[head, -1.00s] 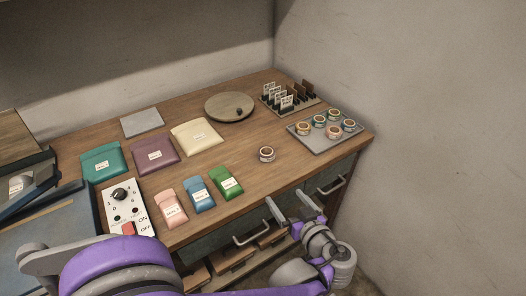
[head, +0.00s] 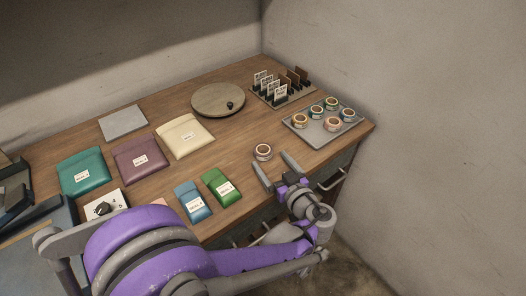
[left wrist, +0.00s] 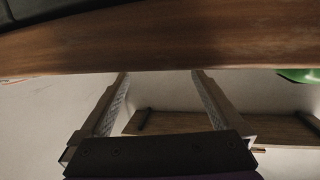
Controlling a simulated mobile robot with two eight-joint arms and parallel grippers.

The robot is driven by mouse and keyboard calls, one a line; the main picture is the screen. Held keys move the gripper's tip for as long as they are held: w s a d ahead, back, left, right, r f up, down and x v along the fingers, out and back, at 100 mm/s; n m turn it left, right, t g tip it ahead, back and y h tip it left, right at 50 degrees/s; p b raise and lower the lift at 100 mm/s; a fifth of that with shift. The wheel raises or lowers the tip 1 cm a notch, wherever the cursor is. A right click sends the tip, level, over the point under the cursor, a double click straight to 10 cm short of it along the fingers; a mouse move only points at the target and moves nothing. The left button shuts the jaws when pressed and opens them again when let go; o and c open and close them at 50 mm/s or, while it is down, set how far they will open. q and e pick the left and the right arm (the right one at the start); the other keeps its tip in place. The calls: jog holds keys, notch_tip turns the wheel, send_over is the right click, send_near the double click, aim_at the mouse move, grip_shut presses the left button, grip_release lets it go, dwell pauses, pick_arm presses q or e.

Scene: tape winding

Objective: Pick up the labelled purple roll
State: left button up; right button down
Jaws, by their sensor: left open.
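My right gripper is not in view.
A grey tray (head: 302,138) with several rolls stands at the right. A card rack (head: 283,93) and a round wooden disc (head: 218,100) are behind. A drawer handle (head: 330,182) juts out at the front.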

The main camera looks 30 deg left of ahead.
aim_at(267, 156)
pick_arm(q)
jog(key=x, duration=0.5)
jog(key=shift+w+f, duration=0.2)
jog(key=shift+f, duration=0.05)
jog(key=c, duration=1.3)
